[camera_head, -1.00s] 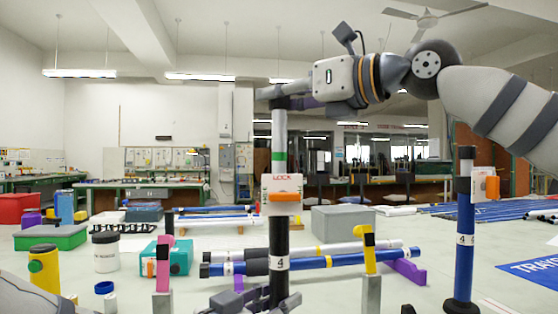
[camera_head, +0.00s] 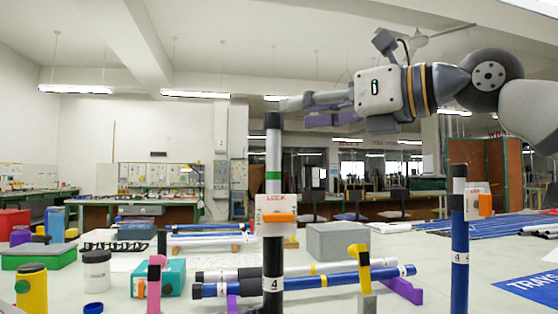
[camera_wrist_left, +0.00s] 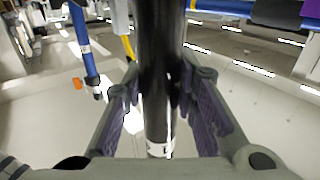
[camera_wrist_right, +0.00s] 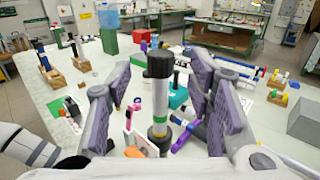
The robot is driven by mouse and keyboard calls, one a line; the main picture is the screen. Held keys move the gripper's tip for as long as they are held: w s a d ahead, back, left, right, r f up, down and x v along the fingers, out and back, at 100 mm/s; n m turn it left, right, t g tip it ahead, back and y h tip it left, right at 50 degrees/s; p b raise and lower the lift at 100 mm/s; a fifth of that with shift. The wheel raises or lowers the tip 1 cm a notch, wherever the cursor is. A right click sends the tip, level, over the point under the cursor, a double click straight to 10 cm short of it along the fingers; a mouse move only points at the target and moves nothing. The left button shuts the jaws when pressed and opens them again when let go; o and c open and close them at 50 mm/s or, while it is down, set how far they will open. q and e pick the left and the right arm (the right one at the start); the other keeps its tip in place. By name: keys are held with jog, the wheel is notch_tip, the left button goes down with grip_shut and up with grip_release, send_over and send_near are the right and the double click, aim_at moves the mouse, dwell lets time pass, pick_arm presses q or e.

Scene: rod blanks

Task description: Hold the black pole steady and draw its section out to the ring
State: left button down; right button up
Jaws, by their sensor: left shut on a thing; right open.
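The black pole (camera_head: 273,260) stands upright in the head view, with a white "4" band and a white LOCK collar (camera_head: 277,203) with an orange lever. Its grey section (camera_head: 273,150) rises from the collar, with a green ring (camera_head: 273,175) showing above the collar and a black cap (camera_head: 272,120) on top. My left gripper (camera_wrist_left: 165,90) is shut around the pole's black tube; it is out of the head view. My right gripper (camera_head: 297,110) is open beside the cap, on its right. In the right wrist view the cap (camera_wrist_right: 160,65) shows between the spread fingers.
A blue pole (camera_head: 459,250) with its own collar stands to the right. Blue and white tubes (camera_head: 330,282) lie on supports behind the pole. A grey box (camera_head: 338,241) stands farther back.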

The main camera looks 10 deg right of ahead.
jog(key=v, duration=0.5)
jog(key=shift+s, duration=0.15)
pick_arm(q)
jog(key=c, duration=1.2)
grip_release()
jog(key=shift+s+a, duration=0.1)
